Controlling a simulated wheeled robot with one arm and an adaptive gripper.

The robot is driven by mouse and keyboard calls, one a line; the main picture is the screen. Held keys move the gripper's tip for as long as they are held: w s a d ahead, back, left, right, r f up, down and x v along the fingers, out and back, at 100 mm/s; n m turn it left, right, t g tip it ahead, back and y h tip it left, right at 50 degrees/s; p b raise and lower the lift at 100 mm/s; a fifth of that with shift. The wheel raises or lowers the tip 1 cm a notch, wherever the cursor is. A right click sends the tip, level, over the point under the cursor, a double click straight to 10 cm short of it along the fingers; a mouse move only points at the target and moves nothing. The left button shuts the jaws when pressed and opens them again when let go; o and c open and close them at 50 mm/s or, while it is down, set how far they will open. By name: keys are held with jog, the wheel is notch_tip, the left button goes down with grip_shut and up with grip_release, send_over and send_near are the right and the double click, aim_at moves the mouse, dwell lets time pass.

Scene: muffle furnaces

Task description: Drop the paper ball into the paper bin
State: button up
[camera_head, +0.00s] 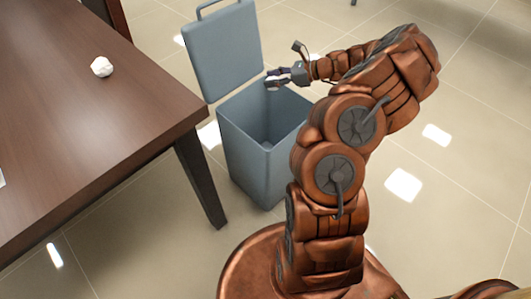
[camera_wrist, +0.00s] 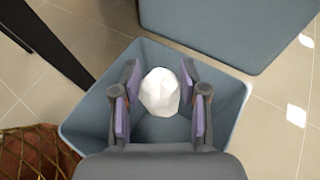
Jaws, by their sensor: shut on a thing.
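My gripper (camera_head: 272,81) is over the opening of the grey-blue paper bin (camera_head: 243,150), near its raised lid (camera_head: 222,50). In the wrist view my gripper (camera_wrist: 160,95) is shut on a white crumpled paper ball (camera_wrist: 159,90), which sits between its two fingers. The bin (camera_wrist: 75,130) surrounds the fingers and ball in that view. Another white paper ball (camera_head: 102,67) lies on the brown table. The held ball is hard to make out in the head view. The bin's floor is dim.
The brown wooden table (camera_head: 80,110) stands left of the bin, with a dark leg (camera_head: 200,178) close to it. The open lid rises behind the opening. The tiled floor (camera_head: 440,190) to the right is clear.

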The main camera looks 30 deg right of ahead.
aim_at(273, 89)
jog(key=shift+f+b, duration=2.15)
jog(key=shift+f, duration=0.2)
jog(key=o, duration=0.8)
jog(key=v, duration=1.2)
jog(key=shift+r, duration=0.1)
